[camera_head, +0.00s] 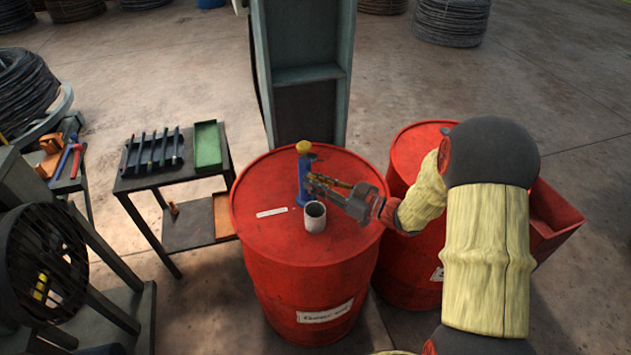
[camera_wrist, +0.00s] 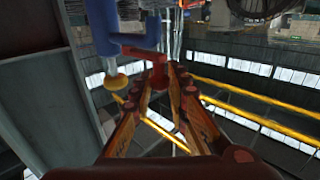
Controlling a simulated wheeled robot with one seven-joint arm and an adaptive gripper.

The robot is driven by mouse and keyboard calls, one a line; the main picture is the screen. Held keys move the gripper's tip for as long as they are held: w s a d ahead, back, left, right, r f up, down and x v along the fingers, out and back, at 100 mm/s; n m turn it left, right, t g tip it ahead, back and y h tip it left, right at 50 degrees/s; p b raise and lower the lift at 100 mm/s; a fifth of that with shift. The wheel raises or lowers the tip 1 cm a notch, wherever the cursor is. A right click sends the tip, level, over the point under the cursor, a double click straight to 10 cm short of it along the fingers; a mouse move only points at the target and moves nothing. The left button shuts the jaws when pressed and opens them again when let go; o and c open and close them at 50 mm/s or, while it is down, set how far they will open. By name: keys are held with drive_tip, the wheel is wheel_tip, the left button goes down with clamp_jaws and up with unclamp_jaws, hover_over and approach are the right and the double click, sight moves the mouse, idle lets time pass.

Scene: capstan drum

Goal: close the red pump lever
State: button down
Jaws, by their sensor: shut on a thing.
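The pump stands upright on the red drum, with a blue body (camera_head: 304,190) and a yellow knob (camera_head: 304,146). My gripper (camera_head: 315,183) reaches in from the right and meets the pump at mid height. In the wrist view, the blue body (camera_wrist: 103,30) and yellow knob (camera_wrist: 116,82) are at the upper left. The red lever (camera_wrist: 142,54) runs from the blue body to the right and bends down between my fingertips (camera_wrist: 160,82). My fingers are shut on its end. In the head view the lever is hidden or too small to tell.
A pale cup (camera_head: 315,217) stands on the drum top (camera_head: 270,237) just in front of the pump, under my gripper. A white strip (camera_head: 271,212) lies left of it. A grey-green column (camera_head: 312,105) rises behind the drum. A small table (camera_head: 150,182) with rods stands left.

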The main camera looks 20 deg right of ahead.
drive_tip(key=w+a+m+h+b, duration=0.2)
drive_tip(key=m+h, duration=0.7)
drive_tip(key=h, duration=0.3)
drive_tip(key=w+a+m+h+b, duration=0.2)
drive_tip(key=m+h, duration=0.6)
drive_tip(key=h, duration=0.5)
drive_tip(key=shift+w+a+m, duration=0.4)
drive_tip(key=shift+w+a, duration=0.3)
drive_tip(key=shift+w, duration=0.05)
drive_tip(key=shift+r+h, duration=0.1)
drive_tip(key=shift+h, duration=0.2)
drive_tip(key=c, duration=1.8)
unclamp_jaws()
drive_tip(key=shift+c, duration=0.2)
drive_tip(key=shift+o, duration=0.6)
drive_tip(key=v, duration=1.2)
